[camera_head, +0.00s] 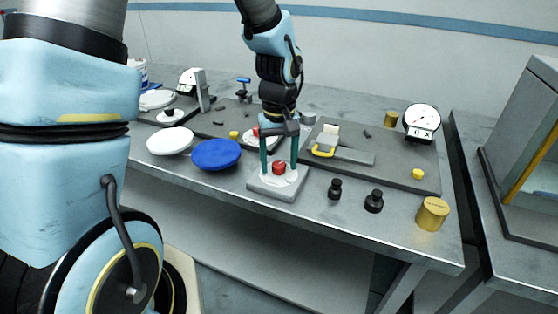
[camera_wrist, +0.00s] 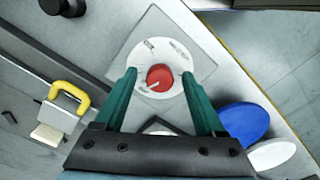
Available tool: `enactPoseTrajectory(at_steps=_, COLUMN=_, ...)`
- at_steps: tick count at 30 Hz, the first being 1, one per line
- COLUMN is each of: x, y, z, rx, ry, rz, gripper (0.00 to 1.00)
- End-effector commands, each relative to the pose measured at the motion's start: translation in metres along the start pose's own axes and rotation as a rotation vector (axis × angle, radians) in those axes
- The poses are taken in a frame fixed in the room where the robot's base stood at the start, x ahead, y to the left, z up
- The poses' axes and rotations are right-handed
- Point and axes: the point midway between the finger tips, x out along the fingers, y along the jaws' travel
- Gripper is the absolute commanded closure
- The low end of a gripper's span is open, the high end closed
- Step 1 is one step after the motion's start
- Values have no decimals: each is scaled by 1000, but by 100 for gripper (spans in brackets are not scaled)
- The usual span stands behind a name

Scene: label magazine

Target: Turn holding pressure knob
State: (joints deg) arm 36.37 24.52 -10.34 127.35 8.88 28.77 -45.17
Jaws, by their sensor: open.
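A red knob (camera_head: 279,168) sits on a white round dial on a square grey base plate (camera_head: 262,189) near the front edge of the bench. In the wrist view the same red knob (camera_wrist: 160,77) shows a pale pointer mark at its lower left. Small markings on the white dial (camera_wrist: 153,50) are too small to read. My gripper (camera_head: 279,176) points down over this plate, with its green fingers apart on either side of the knob. In the wrist view my gripper (camera_wrist: 159,75) is open, and gaps show between the fingers and the knob.
A second red knob (camera_head: 256,131) stands behind, partly hidden by my gripper. A yellow-handled clamp (camera_head: 323,151) and a gauge (camera_head: 421,119) are to the right. Black knobs (camera_head: 374,201) and a brass cylinder (camera_head: 432,213) stand front right. Blue (camera_head: 216,154) and white (camera_head: 170,141) discs are left.

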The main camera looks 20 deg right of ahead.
Motion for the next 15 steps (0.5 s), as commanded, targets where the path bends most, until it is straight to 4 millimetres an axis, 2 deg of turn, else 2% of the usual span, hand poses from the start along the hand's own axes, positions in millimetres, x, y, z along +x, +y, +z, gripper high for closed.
enactPoseTrajectory(at_steps=5, x=-11, y=0, z=-1, rx=0, ry=4, rz=2, gripper=28)
enactPoseTrajectory(at_steps=15, x=-75, y=0, z=-1, rx=-1, ry=5, rz=3, gripper=28)
